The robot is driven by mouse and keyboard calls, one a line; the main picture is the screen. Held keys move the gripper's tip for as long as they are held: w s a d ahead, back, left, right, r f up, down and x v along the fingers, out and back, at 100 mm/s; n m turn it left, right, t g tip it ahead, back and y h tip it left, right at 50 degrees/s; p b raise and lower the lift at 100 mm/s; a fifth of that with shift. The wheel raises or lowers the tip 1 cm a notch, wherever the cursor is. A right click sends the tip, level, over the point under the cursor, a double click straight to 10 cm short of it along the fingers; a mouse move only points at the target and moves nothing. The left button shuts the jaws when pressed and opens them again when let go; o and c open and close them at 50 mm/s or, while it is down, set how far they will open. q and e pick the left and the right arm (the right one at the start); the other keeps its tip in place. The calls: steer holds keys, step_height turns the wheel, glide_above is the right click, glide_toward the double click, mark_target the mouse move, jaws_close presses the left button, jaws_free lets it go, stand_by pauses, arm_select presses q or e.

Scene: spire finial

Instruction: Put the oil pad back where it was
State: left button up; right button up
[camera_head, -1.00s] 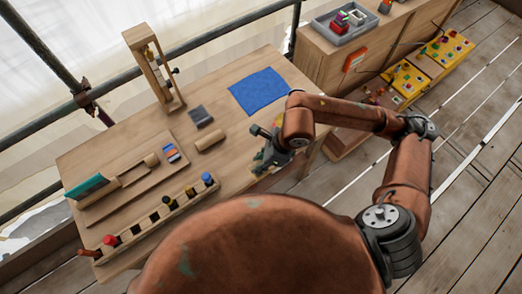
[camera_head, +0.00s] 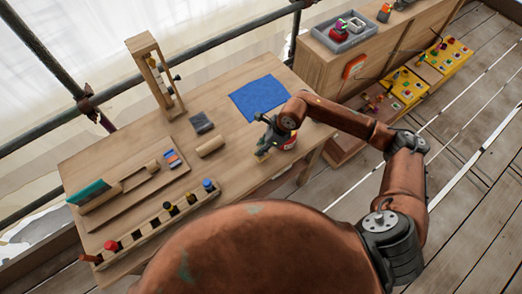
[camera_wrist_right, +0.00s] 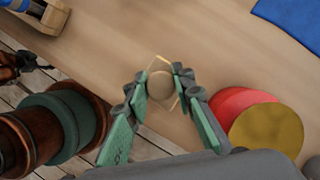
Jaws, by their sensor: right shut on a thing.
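My right gripper (camera_head: 262,139) is over the front right part of the workbench (camera_head: 232,152), left of a red tin (camera_head: 288,143). In the right wrist view its green-padded fingers (camera_wrist_right: 160,92) are closed on a tan round-topped piece (camera_wrist_right: 160,86). Thin yellow edges show around that piece, and a small yellow patch (camera_head: 263,156) shows below the gripper in the head view. I cannot tell for sure whether the held piece is the oil pad. Whether it touches the bench is unclear. A red round thing with a gold disc (camera_wrist_right: 266,130) is right of the fingers. My left gripper is out of view.
A blue cloth (camera_head: 259,97) lies behind the gripper. A dark grey block (camera_head: 201,122) and a wooden cylinder (camera_head: 211,147) are to the left. A slotted rack (camera_head: 150,222) with coloured pegs runs along the front left. A wooden frame (camera_head: 155,75) stands at the back.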

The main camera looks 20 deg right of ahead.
steer(key=shift+w+f, duration=0.1)
steer(key=shift+f, duration=1.55)
steer(key=shift+f, duration=0.2)
steer(key=o, duration=1)
steer(key=shift+r, duration=0.1)
steer(key=shift+r, duration=0.15)
steer(key=v, duration=1.2)
